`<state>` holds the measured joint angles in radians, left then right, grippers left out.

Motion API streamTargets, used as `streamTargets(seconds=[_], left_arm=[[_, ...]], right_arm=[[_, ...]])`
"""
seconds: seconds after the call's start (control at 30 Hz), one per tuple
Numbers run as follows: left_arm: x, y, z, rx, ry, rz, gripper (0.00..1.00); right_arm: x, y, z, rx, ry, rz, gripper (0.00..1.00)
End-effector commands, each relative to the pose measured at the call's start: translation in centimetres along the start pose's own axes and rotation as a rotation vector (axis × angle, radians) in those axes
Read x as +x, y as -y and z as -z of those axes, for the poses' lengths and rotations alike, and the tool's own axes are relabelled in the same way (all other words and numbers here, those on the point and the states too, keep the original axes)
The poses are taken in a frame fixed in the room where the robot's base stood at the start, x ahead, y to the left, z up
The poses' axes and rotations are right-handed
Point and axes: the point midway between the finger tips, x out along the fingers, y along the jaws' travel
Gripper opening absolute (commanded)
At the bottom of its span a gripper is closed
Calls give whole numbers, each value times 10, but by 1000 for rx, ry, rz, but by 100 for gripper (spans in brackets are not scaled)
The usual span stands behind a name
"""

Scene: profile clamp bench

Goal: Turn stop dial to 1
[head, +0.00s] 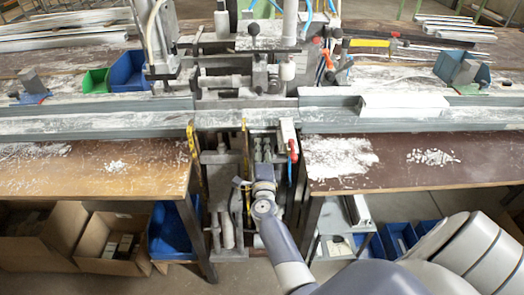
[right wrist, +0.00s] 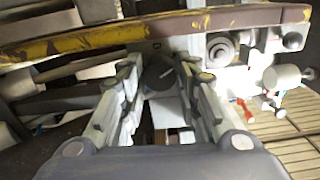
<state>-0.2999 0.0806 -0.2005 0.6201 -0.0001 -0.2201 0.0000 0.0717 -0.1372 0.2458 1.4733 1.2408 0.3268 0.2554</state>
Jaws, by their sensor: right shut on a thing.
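My right arm comes in from the lower right of the head view, and its gripper (head: 263,172) is at the front of the machine, below the long rail. In the right wrist view the two fingers of this gripper (right wrist: 158,75) stand on either side of a dark round dial (right wrist: 159,71) and are closed on it. The dial's marks and number cannot be read. In the head view the dial is hidden by my wrist and gripper. My left gripper is not in view.
A white profile (head: 405,105) lies on the right part of the grey rail (head: 90,122). Wooden bench tops (head: 420,178) flank the machine. Blue bins (head: 398,237) and cardboard boxes (head: 108,240) stand below.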

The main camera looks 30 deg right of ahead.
Motion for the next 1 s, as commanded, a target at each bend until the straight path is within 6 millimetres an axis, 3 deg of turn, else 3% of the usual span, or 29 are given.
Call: streamTargets(seconds=[0.13,0.17,0.2,0.73,1.0], left_arm=[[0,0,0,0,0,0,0],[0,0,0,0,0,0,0],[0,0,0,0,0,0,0],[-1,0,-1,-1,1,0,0],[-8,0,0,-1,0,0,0]], right_arm=[[-1,-2,0,-1,1,-3,6],[-1,-2,0,-1,1,-3,33],[-1,-2,0,-1,1,-3,39],[0,0,0,-23,1,0,39],[0,1,0,-243,1,-1,39]])
